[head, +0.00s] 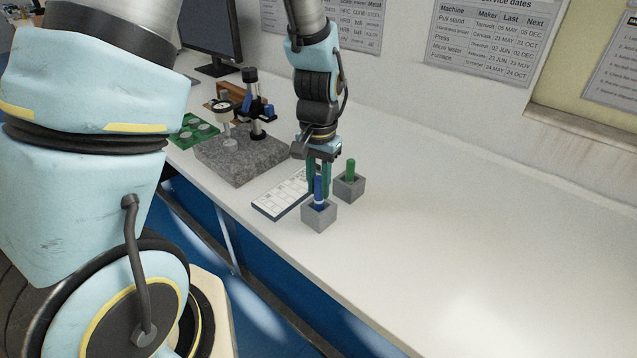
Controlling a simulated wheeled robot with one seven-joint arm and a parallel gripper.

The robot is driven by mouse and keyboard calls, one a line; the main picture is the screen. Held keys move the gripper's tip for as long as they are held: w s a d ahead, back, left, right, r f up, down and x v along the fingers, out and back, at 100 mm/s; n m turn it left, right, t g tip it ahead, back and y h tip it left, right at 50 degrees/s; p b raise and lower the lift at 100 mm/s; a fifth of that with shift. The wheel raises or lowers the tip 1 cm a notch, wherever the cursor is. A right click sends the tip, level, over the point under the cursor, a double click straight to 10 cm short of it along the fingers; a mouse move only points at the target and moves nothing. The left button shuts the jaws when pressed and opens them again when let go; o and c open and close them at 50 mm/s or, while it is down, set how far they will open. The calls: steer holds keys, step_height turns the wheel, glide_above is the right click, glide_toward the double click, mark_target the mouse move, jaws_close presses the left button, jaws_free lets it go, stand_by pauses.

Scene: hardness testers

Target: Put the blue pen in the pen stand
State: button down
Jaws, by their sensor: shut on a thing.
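The blue pen (319,188) stands upright in the head view, between the teal fingers of my gripper (320,180), which points down and is shut on it. The pen's lower end meets the dark opening in the top of a grey square block (319,217), a pen stand; how deep it sits in the opening cannot be told. A second grey block (350,190) stands just behind and to the right, with a green pen (351,170) upright in it. The fingers partly hide the pen's sides.
A white printed card (281,198) lies left of the blocks. A granite base (240,160) with a dial gauge stand (254,105) is farther left, beside a green tray (196,130). The white bench (470,220) is clear to the right.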

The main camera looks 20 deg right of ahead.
steer(key=shift+f+b, duration=0.65)
steer(key=shift+f, duration=0.4)
steer(key=c, duration=0.6)
jaws_free()
step_height(320, 180, up, 11)
steer(key=shift+f+b, duration=0.1)
steer(key=shift+b, duration=0.55)
steer(key=shift+a, duration=0.1)
steer(key=a+n, duration=0.3)
steer(key=a, duration=0.5)
steer(key=w+a+f+n+t, duration=0.1)
steer(key=a+n, duration=0.1)
steer(key=a, duration=0.6)
steer(key=a+n, duration=0.3)
steer(key=a, duration=0.6)
steer(key=shift+w+f+n+t, duration=0.15)
steer(key=shift+n+t, duration=0.15)
